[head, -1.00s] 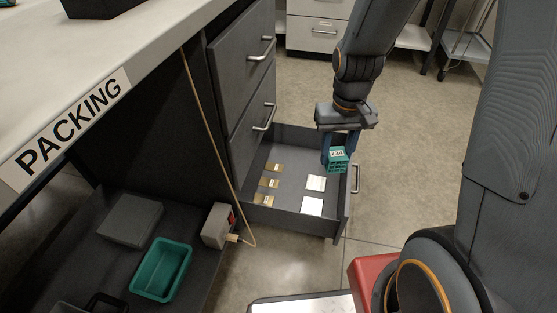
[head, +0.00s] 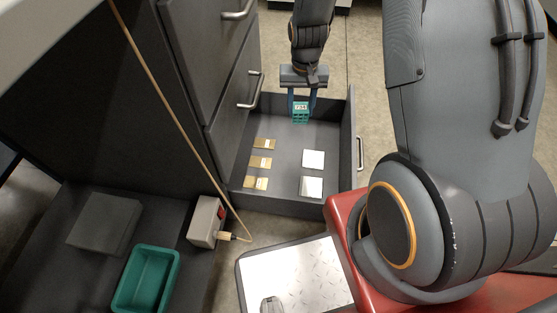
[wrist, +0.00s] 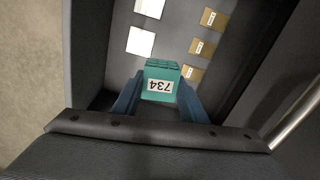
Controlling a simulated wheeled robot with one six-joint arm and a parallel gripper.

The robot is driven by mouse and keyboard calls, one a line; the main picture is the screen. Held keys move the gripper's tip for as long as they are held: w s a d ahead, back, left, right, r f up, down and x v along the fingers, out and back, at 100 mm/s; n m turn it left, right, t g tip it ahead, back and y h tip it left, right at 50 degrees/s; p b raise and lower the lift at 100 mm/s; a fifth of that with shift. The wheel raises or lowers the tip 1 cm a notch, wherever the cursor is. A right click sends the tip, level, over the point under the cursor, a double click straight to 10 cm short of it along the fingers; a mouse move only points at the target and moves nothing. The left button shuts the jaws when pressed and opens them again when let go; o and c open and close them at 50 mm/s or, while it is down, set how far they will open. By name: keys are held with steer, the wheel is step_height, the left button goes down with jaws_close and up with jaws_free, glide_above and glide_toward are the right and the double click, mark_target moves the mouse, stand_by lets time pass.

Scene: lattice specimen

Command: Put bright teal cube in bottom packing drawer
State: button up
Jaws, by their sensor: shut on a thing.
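The teal lattice cube (head: 300,113) has a white label reading 734. My gripper (head: 301,104) is shut on it, a blue finger on each side. In the head view the cube is over the far end of the open bottom drawer (head: 348,130); its exact height above the drawer floor is hard to tell. The wrist view shows the cube (wrist: 161,82) between the gripper's fingers (wrist: 160,97), with the drawer floor beyond it. The drawer holds several tan labelled packets (head: 261,162) on the left and two white squares (head: 313,159) on the right.
Two closed drawers (head: 235,105) with metal handles are above the open one. A tan cord (head: 170,110) hangs to a grey box with a red switch (head: 207,221). A teal tray (head: 147,278) and a grey block (head: 104,224) lie on the lower shelf. The drawer's middle floor is clear.

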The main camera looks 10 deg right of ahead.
steer(key=w+d+f+m+b, duration=0.15)
steer(key=w+f, duration=0.25)
steer(key=f, duration=0.7)
steer(key=b, duration=0.5)
glide_above(297, 147)
step_height(297, 147, down, 10)
steer(key=shift+f, duration=0.15)
steer(key=shift+f, duration=0.15)
steer(key=o, duration=1)
step_height(297, 147, up, 12)
steer(key=p, duration=0.5)
